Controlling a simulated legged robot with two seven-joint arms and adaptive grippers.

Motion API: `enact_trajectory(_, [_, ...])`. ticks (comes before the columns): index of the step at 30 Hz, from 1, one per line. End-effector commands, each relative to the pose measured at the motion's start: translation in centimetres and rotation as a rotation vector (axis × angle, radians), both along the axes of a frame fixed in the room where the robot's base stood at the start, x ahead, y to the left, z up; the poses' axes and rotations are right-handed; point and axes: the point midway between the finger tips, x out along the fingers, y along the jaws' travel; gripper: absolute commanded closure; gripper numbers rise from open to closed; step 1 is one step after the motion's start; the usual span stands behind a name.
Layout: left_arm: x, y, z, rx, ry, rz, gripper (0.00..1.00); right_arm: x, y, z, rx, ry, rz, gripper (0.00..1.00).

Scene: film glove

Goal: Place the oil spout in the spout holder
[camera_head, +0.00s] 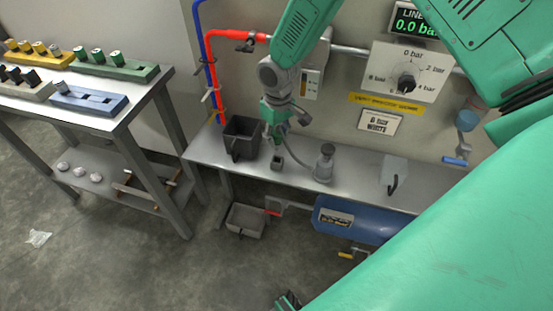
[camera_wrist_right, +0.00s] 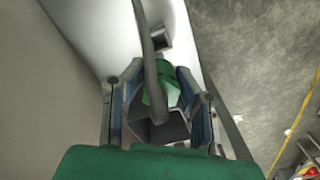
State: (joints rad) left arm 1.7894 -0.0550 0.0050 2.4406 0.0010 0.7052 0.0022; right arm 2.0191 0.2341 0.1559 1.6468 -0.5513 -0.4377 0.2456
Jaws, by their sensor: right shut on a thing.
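My right gripper (camera_head: 275,118) hangs over the metal bench in the head view, shut on the oil spout. In the right wrist view the spout (camera_wrist_right: 172,82) is a green piece between the two fingers, with a curved grey tube running up past it. A small dark square socket, which looks like the spout holder (camera_head: 277,163), stands on the bench just below the gripper. It also shows in the right wrist view as a square opening (camera_wrist_right: 158,38), beyond the spout. The spout appears apart from it. A small dark green part at the bottom edge may be my left gripper (camera_head: 288,301); its fingers cannot be made out.
A dark open bin (camera_head: 242,138) stands left of the holder, and a grey can (camera_head: 324,165) stands to its right. Red and blue pipes and a gauge panel (camera_head: 408,72) are on the wall behind. A blue tank (camera_head: 365,222) lies below the bench.

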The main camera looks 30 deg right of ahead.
Motion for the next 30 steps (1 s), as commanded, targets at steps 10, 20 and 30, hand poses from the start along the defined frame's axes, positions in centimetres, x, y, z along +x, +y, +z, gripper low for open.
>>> enact_trajectory(10, [0.0, 0.0, -0.8, 0.0, 0.0, 0.001, 1.0, 0.0, -0.1, -4.3, 0.002, 0.0, 0.0, 1.0])
enact_trajectory(20, [0.0, 0.0, -1.4, 0.0, 0.0, 0.0, 1.0, 0.0, -0.1, -7.3, 0.002, -0.003, -0.001, 1.0])
enact_trajectory(30, [0.0, 0.0, -1.4, 0.0, 0.0, 0.0, 1.0, 0.0, -0.1, -7.5, 0.002, -0.002, -0.001, 0.54])
